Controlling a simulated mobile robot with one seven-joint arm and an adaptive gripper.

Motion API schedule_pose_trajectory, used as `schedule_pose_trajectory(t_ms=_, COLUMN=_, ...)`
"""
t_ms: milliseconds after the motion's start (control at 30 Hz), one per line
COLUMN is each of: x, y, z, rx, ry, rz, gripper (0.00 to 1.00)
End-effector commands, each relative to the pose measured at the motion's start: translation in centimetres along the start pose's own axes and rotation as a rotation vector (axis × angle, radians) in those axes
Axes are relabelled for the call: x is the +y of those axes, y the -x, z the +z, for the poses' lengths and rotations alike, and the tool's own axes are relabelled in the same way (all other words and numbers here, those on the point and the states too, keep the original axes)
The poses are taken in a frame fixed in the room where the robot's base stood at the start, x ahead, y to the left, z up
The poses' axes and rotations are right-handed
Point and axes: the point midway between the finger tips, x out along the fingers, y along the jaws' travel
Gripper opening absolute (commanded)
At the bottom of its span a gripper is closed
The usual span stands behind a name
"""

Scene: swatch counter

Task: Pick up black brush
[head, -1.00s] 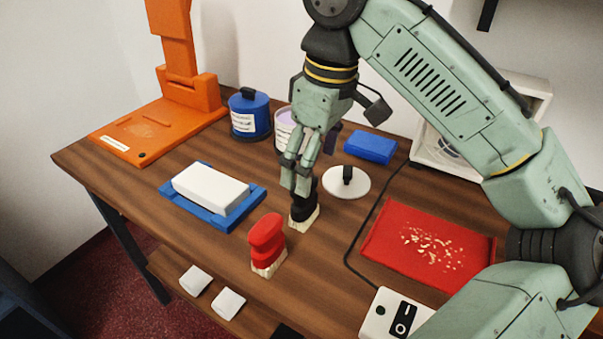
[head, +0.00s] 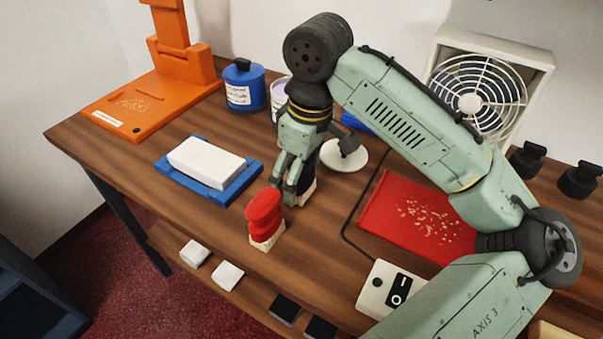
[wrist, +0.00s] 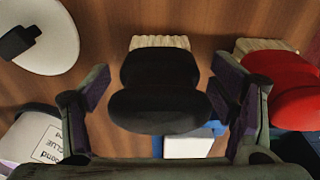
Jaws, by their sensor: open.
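The black brush (wrist: 158,92) stands upright on its cream bristles, between the two fingers of my gripper (wrist: 160,80) in the wrist view. A gap shows on each side of its handle, so my gripper is open around it and does not hold it. In the head view my gripper (head: 287,188) points down at the brush and hides most of it. Only the cream bristle end (head: 309,190) shows clearly there.
A red brush (head: 265,212) stands close by, near the front edge; it also shows in the wrist view (wrist: 290,85). A white block (head: 206,163) lies on a blue tray (head: 228,199). A white disc (head: 350,158) and red mat (head: 385,215) lie beyond and right.

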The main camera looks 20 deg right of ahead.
Motion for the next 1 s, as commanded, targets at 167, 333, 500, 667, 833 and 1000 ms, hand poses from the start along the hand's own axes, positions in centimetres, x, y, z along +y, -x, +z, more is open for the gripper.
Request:
schedule_pose_trajectory(t_ms=167, x=-0.01, y=-0.35, z=-0.02, rx=0.001, ry=0.001, rz=-0.001, gripper=0.78)
schedule_pose_trajectory(t_ms=333, x=-0.01, y=-0.32, z=-0.01, rx=0.001, ry=0.001, rz=0.0, gripper=0.73)
schedule_pose_trajectory(t_ms=500, x=-0.01, y=-0.31, z=-0.01, rx=0.0, ry=0.001, rz=0.0, gripper=0.62)
schedule_pose_trajectory(t_ms=667, x=-0.01, y=-0.3, z=-0.01, rx=0.0, ry=0.001, rz=0.0, gripper=0.51)
schedule_pose_trajectory(t_ms=833, x=-0.01, y=-0.29, z=-0.01, rx=0.0, ry=0.001, rz=0.0, gripper=0.4)
schedule_pose_trajectory(t_ms=1000, x=-0.01, y=-0.3, z=-0.01, rx=0.0, ry=0.001, rz=0.0, gripper=0.28)
